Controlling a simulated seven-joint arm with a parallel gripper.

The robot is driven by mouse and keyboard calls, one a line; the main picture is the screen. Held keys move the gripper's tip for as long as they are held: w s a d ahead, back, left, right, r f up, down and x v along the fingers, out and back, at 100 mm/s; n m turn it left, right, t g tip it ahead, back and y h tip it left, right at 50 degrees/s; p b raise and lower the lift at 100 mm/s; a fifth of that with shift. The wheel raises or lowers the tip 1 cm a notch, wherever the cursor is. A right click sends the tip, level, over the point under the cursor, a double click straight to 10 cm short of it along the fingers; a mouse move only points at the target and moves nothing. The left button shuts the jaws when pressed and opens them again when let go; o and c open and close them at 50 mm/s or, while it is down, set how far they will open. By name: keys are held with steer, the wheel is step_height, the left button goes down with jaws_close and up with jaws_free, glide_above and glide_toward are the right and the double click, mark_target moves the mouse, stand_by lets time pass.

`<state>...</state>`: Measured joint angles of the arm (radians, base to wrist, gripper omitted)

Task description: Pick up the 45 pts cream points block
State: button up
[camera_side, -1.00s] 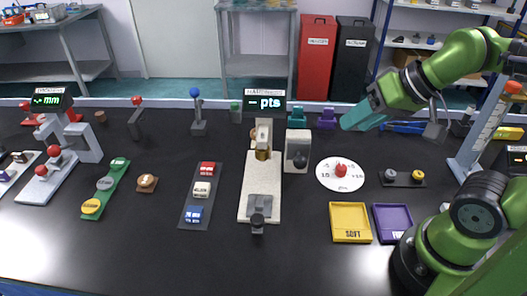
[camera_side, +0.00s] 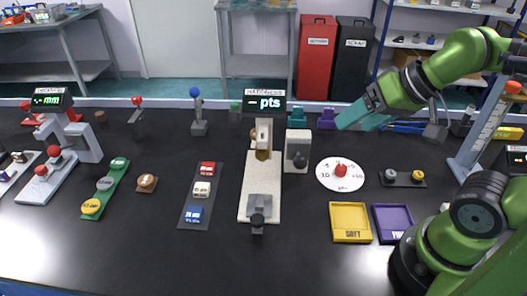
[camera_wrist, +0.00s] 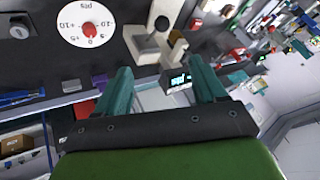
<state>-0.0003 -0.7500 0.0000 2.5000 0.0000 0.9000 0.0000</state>
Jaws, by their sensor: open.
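The cream points block (camera_side: 201,189) lies on a dark tray (camera_side: 187,224) left of the hardness tester, between a red block (camera_side: 207,168) and a blue block (camera_side: 194,214). Its print is too small to read. My gripper (camera_side: 343,122), with teal fingers, is in the air at the upper right, far from the tray and above the table's back part. In the wrist view my gripper (camera_wrist: 160,68) is open, with nothing between its fingers. I cannot clearly pick out the cream block in the wrist view.
The hardness tester (camera_side: 258,200), with its "pts" display (camera_side: 265,102), stands between the tray and my gripper. A white dial (camera_side: 341,183) with a red knob, a yellow bin (camera_side: 350,222) and a purple bin (camera_side: 393,220) lie to the right. Bare table surrounds the tray's front.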

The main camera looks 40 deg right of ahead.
steer(key=n+g, duration=0.6)
steer(key=n, duration=0.7)
glide_above(201, 187)
steer(key=shift+h, duration=0.4)
steer(key=f, duration=1.2)
steer(key=d+f, duration=0.1)
steer(key=f, duration=0.5)
steer(key=shift+f, duration=0.15)
steer(key=shift+s+a+f, duration=0.1)
steer(key=shift+a+f, duration=0.15)
steer(key=shift+f, duration=1.1)
steer(key=shift+s+a+f, duration=0.1)
steer(key=shift+a+f, duration=0.1)
steer(key=shift+f, duration=1.15)
steer(key=shift+r, duration=0.1)
steer(key=c, duration=1.1)
